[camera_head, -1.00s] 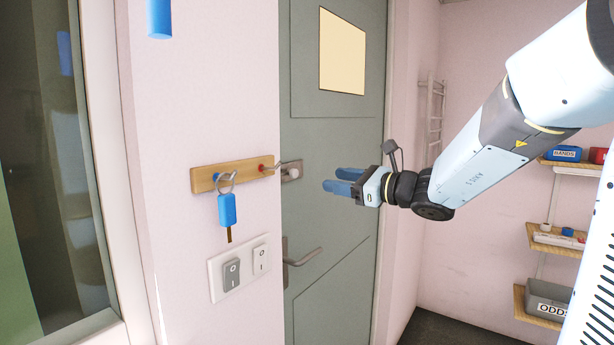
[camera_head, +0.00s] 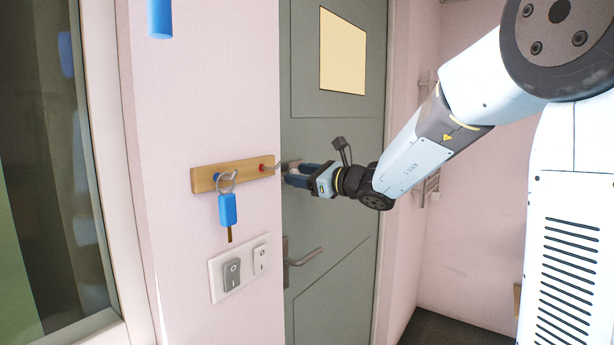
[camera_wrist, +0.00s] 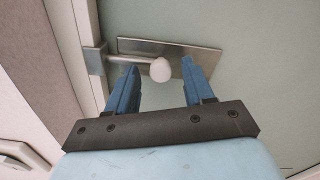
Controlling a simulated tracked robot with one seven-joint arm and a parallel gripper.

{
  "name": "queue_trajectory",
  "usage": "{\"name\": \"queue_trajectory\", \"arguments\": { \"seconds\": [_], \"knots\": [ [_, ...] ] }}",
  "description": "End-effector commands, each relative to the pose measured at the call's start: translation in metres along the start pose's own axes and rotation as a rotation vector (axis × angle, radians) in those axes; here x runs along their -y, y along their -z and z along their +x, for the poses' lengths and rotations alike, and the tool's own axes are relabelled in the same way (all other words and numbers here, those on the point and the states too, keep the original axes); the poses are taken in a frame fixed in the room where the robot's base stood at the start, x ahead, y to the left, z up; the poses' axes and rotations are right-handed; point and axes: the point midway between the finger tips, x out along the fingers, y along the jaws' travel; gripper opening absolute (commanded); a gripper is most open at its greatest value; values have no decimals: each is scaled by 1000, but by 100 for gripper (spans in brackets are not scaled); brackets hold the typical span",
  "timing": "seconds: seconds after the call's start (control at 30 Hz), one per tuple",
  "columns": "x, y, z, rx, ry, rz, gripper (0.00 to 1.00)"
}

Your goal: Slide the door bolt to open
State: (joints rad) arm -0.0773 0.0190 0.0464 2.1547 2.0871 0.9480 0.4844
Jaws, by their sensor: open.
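The door bolt (camera_wrist: 125,61) is a metal rod on a plate, with a pale round knob (camera_wrist: 160,70). In the wrist view the rod reaches left into a bracket (camera_wrist: 95,58) at the door's edge. My gripper (camera_wrist: 160,72) is open, with one blue finger on each side of the knob. I cannot tell whether either finger touches it. In the head view my gripper (camera_head: 288,172) is at the bolt and hides most of it. The grey-green door (camera_head: 330,140) looks closed.
A metal door handle (camera_head: 303,257) is below the bolt. On the pink wall to the left are a wooden hook rail (camera_head: 205,181) with a blue key tag (camera_head: 228,208) and a pair of switches (camera_head: 231,275). A towel rack (camera_head: 432,188) is partly hidden behind my arm.

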Motion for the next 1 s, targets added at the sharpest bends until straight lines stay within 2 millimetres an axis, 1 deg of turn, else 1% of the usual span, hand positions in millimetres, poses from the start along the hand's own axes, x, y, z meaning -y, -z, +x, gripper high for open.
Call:
{"name": "queue_trajectory", "arguments": {
  "seconds": [0.1,0.63,0.67,1.0],
  "knots": [
    [0,0,0,0,0,0,52],
    [0,0,-1,-1,0,0,1],
    [0,0,-1,-1,0,0,0],
    [0,0,-1,-1,0,0,0]
  ]
}}
